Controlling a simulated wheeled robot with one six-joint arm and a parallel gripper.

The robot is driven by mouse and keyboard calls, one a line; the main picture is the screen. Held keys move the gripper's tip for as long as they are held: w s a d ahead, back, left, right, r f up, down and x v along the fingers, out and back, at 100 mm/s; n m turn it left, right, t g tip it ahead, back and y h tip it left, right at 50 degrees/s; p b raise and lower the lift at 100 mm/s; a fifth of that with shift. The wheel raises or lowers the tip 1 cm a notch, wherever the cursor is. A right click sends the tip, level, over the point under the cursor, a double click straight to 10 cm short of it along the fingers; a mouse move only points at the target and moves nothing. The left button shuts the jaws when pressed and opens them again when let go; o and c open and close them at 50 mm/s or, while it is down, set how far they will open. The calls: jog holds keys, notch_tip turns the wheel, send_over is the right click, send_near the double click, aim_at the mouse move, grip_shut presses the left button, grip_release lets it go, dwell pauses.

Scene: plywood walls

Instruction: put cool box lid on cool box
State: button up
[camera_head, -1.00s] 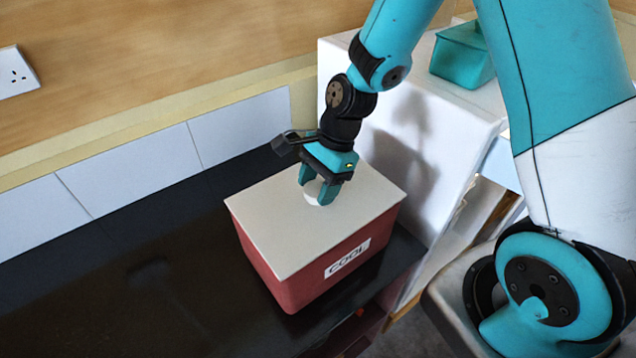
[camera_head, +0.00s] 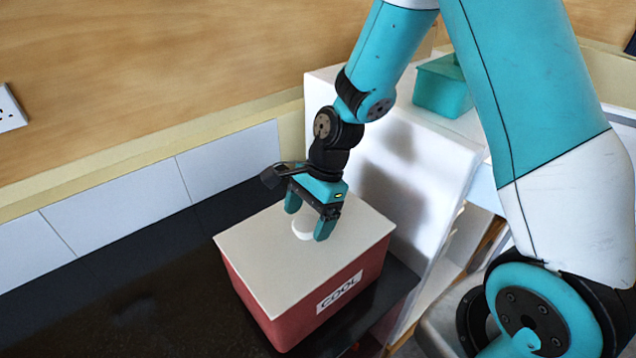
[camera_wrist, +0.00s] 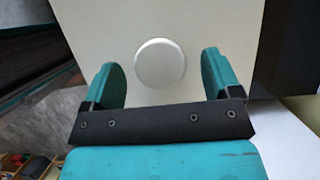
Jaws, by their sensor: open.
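The red cool box (camera_head: 342,298) with a "COOL" label stands on the dark counter. Its pale flat lid (camera_head: 262,258) lies on top, covering the box's opening. A round white knob (camera_head: 302,229) sits on the lid, and it also shows in the wrist view (camera_wrist: 160,64). My gripper (camera_head: 308,222) is open over the lid, its teal fingers apart on either side of the knob. In the wrist view the fingers (camera_wrist: 162,80) are clear of the knob, with gaps on both sides.
A white cabinet (camera_head: 400,175) stands just right of the box, with a teal container (camera_head: 440,90) on top. White tiles (camera_head: 110,212) line the wall behind. The dark counter (camera_head: 130,310) is clear to the left.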

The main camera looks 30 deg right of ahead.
jog(key=b+v, duration=0.2)
jog(key=v, duration=1.4)
jog(key=shift+d+r, duration=0.15)
jog(key=shift+r, duration=0.1)
jog(key=s+a+f+n+b, duration=0.1)
jog(key=s+a+n+b, duration=0.1)
jog(key=s+n, duration=0.4)
jog(key=s+a+f+n+b, duration=0.2)
jog(key=s+a+n, duration=0.3)
jog(key=n, duration=0.4)
jog(key=s+a+f+n+t+b, duration=0.1)
jog(key=s+a+f+n+b, duration=0.1)
jog(key=s+a+n, duration=0.2)
jog(key=shift+s+n+b, duration=0.4)
jog(key=shift+s+n, duration=1.4)
jog(key=shift+n, duration=0.1)
jog(key=shift+a+f, duration=0.1)
jog(key=shift+a, duration=0.1)
